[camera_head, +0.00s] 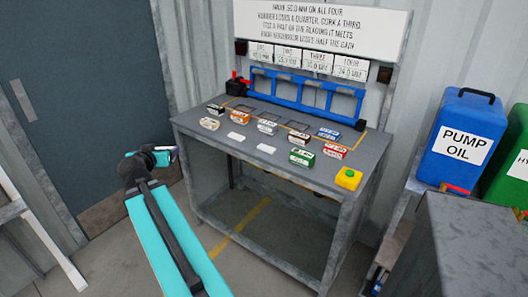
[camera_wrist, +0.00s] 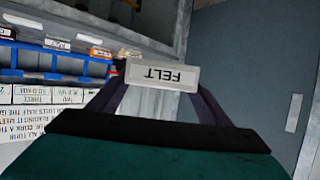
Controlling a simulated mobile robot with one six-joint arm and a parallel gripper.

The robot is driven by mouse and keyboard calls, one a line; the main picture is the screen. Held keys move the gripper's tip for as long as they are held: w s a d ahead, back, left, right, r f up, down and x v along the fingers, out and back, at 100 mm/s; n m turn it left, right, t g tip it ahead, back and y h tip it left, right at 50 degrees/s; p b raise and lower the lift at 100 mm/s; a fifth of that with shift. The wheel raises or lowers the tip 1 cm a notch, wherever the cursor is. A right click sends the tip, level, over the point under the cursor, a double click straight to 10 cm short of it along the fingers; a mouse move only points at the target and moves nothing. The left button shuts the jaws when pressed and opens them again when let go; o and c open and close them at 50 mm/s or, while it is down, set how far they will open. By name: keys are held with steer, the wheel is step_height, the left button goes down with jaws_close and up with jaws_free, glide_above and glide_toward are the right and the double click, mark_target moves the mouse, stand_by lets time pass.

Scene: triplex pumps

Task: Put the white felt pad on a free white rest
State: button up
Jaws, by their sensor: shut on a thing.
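My gripper (camera_wrist: 158,88) is shut on the white felt pad (camera_wrist: 160,75), a pale block whose label reads FELT, upside down in the wrist view. In the head view my gripper (camera_head: 164,153) is held in the air left of the grey bench, apart from it; the pad is small and hard to make out there. Two flat white rests lie bare on the bench's front part: the left white rest (camera_head: 237,136) and the right white rest (camera_head: 267,148). A pale labelled block (camera_head: 209,123) sits left of them.
The grey bench (camera_head: 224,146) carries several labelled blocks, such as a green one (camera_head: 301,157) and a red one (camera_head: 335,151). A yellow item (camera_head: 348,178) stands at the front right corner. A blue frame (camera_head: 306,89) rises along the back. The door (camera_head: 85,95) is at left.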

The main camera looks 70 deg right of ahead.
steer(key=s+d+f+m+g+b, duration=0.1)
steer(key=s+d+m+g, duration=0.1)
steer(key=s+d, duration=0.3)
steer(key=s+d+f+m+g+b, duration=0.1)
steer(key=s+d+m+g, duration=0.2)
steer(key=s, duration=0.9)
steer(key=s+d+f+m+g+h+b, duration=0.1)
steer(key=s+d+m+g, duration=0.2)
steer(key=s+d, duration=0.4)
steer(key=s+g, duration=0.1)
steer(key=s, duration=0.1)
steer(key=shift+s+d, duration=0.3)
steer(key=shift+d+r, duration=0.1)
steer(key=p, duration=0.3)
glide_above(267, 147)
steer(key=shift+f, duration=0.8)
steer(key=shift+b, duration=0.3)
steer(key=shift+a+f, duration=0.15)
steer(key=shift+a, duration=0.05)
steer(key=shift+f+p, duration=0.45)
steer(key=shift+f, duration=1.15)
steer(key=shift+f, duration=0.15)
